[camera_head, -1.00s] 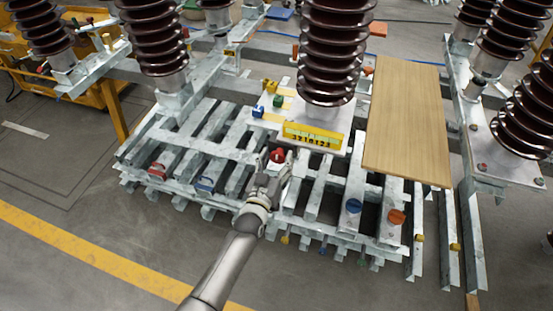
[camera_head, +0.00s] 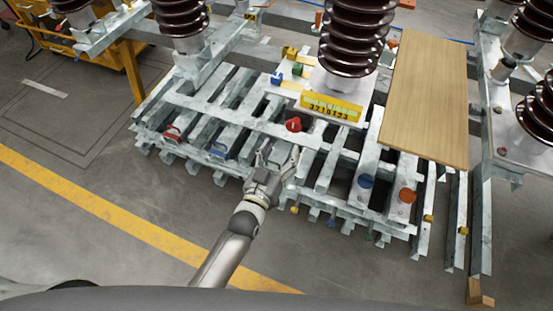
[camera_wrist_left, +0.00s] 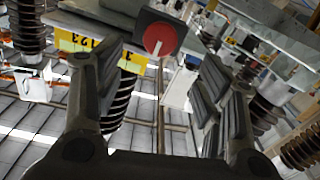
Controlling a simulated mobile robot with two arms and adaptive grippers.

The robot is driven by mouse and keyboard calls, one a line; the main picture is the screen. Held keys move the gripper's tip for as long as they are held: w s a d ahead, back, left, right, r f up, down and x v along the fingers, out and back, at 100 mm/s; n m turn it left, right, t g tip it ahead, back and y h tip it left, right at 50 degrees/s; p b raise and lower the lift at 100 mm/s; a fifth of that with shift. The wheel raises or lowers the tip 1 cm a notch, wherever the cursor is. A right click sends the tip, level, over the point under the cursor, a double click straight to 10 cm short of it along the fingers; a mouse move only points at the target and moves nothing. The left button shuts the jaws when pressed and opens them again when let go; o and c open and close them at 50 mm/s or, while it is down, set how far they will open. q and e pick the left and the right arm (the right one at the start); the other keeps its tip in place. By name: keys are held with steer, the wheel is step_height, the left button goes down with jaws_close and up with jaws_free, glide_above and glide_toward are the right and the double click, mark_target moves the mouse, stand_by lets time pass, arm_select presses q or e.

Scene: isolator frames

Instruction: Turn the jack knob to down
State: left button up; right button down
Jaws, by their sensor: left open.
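A round red knob (camera_head: 293,124) sits on the frame just in front of the yellow number plate. It also shows in the left wrist view as a red disc (camera_wrist_left: 159,39) on a dark square plate, with a pale mark at its lower edge. No label shows which knob is the jack knob. My left gripper (camera_head: 279,153) is open and empty, on the near side of the red knob and apart from it. In the left wrist view the fingers (camera_wrist_left: 160,72) stand wide apart with the knob beyond them. My right gripper is not in view.
The yellow number plate (camera_head: 331,107) stands behind the red knob, below a ribbed brown insulator (camera_head: 355,40). Blue (camera_head: 366,181) and orange (camera_head: 407,195) knobs sit to the right, red (camera_head: 172,134) and blue (camera_head: 218,151) handles to the left. A wooden board (camera_head: 428,95) lies at right.

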arm_select(q)
steer(key=shift+v, duration=1.35)
steer(key=s+a+f+g+y, duration=0.1)
steer(key=s+a+f+g, duration=0.2)
steer(key=f, duration=0.6)
steer(key=s+a+f+g+y, duration=0.1)
steer(key=s+a+f+g, duration=0.1)
steer(key=s+f, duration=0.55)
steer(key=s+a+f+g+y, duration=0.1)
steer(key=s+a+f+g, duration=0.15)
steer(key=f, duration=0.85)
steer(key=s+a+f+g+y, duration=0.1)
steer(key=s+a+f+g, duration=0.2)
steer(key=s, duration=0.6)
steer(key=s+a+f+g, duration=0.2)
steer(key=s+a+f, duration=0.3)
steer(key=s, duration=0.5)
steer(key=s+a+f+g+y, duration=0.1)
steer(key=s+a+f+g, duration=0.2)
steer(key=s+f, duration=0.4)
steer(key=s+a, duration=0.1)
steer(key=s, duration=0.1)
steer(key=shift+s+f+m+g+y, duration=0.25)
steer(key=shift+s+m+g+y, duration=0.05)
steer(key=shift+s+g, duration=0.05)
steer(key=shift+a, duration=0.15)
